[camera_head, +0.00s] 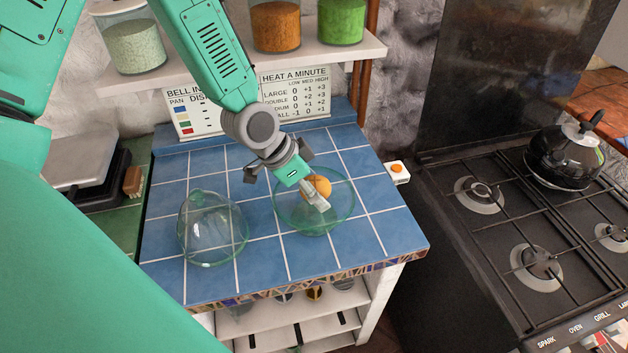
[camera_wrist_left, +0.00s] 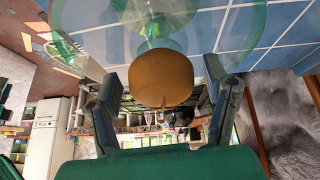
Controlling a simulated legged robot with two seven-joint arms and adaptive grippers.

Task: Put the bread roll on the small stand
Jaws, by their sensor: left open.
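The bread roll (camera_head: 322,183) is round and golden-orange and appears to rest on the small stand (camera_head: 337,222), a round green glass dish on the blue tiled counter. My left gripper (camera_head: 317,196) is over the stand, right at the roll, partly covering it in the head view. In the left wrist view the roll (camera_wrist_left: 162,78) is between the open fingers (camera_wrist_left: 163,105), with a gap visible on each side. Green glass (camera_wrist_left: 200,45) shows behind it. I cannot tell exactly how the roll touches the stand. My right gripper is not in view.
A clear glass dome (camera_head: 212,230) stands left of the stand. A shelf (camera_head: 340,50) with jars is behind and above. A small white box with an orange button (camera_head: 397,172) sits right of the counter, beside the stove (camera_head: 490,230) with a black kettle (camera_head: 565,155). The counter's front is clear.

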